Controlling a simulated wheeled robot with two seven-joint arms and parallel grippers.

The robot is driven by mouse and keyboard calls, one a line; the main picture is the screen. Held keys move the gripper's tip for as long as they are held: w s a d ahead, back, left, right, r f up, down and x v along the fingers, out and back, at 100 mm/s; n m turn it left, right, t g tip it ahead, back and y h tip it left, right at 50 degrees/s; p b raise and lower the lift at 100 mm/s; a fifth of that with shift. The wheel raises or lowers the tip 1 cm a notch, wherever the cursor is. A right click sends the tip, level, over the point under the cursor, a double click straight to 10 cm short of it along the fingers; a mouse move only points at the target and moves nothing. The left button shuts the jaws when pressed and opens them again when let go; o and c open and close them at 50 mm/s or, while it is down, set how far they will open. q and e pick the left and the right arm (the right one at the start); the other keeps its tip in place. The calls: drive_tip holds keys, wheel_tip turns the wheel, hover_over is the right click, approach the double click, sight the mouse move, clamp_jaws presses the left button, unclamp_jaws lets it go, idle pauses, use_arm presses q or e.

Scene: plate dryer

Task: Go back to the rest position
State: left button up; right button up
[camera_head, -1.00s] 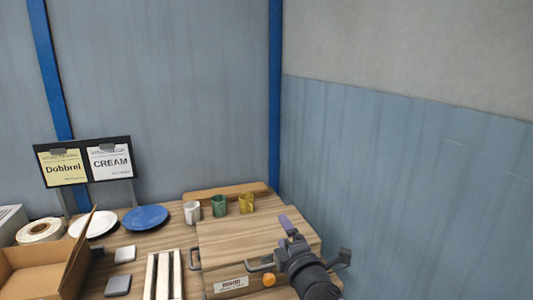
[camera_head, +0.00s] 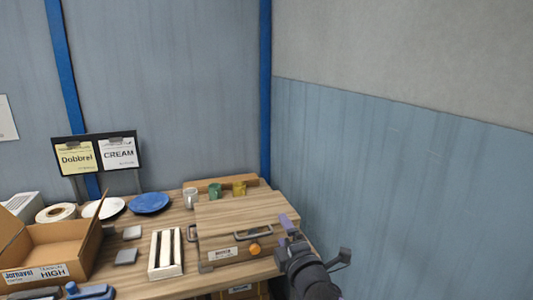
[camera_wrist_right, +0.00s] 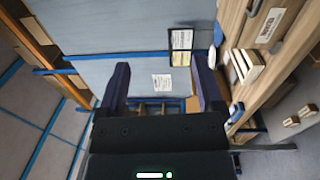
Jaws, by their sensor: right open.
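My right gripper (camera_head: 290,232) is at the right end of the table in the head view, in front of the right side of a wooden box (camera_head: 236,213). In the right wrist view, the right gripper (camera_wrist_right: 160,82) has its two dark fingers spread apart with nothing between them. The box has a flat wooden top, grey handles, a white label and an orange knob (camera_head: 254,248) on its front. The right arm hides the box's front right corner. I see no left gripper in these views.
A white cup (camera_head: 190,199), a green cup (camera_head: 215,191) and a yellow cup (camera_head: 239,188) stand behind the box. A blue plate (camera_head: 149,203), a white rack (camera_head: 165,254) and an open cardboard box (camera_head: 75,250) are to the left. A wall (camera_head: 400,180) borders the right.

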drive_tip(key=s+d+f+m+g+h+b, duration=0.15)
drive_tip(key=s+d+f+m+g, duration=0.35)
drive_tip(key=f, duration=0.7)
drive_tip(key=s+d+f+m+g+h+b, duration=0.1)
drive_tip(key=s+f+m+h, duration=0.1)
drive_tip(key=s+f, duration=0.75)
drive_tip(key=s+d+f+m+g+h+b, duration=0.1)
drive_tip(key=s+d+f+m+g, duration=0.2)
drive_tip(key=f, duration=1.2)
use_arm(q)
wheel_tip(320, 180, down, 10)
drive_tip(key=b, duration=0.6)
drive_tip(key=shift+s+a+r, duration=0.2)
drive_tip(key=shift+s+r, duration=0.05)
drive_tip(key=shift+s, duration=0.05)
use_arm(e)
drive_tip(key=s+d+f+m+g, duration=0.1)
drive_tip(key=s+f+m+g, duration=0.1)
drive_tip(key=s+f, duration=0.4)
drive_tip(key=s+d+f+m+g+h, duration=0.1)
drive_tip(key=s+f, duration=0.5)
drive_tip(key=s, duration=1.1)
drive_tip(key=s+d+f+m+g, duration=0.3)
drive_tip(key=s+f+m+g, duration=0.2)
drive_tip(key=s, duration=0.7)
drive_tip(key=shift+s+f+m, duration=0.2)
drive_tip(key=shift+f+m, duration=0.4)
drive_tip(key=shift+m, duration=0.2)
drive_tip(key=shift+h, duration=0.25)
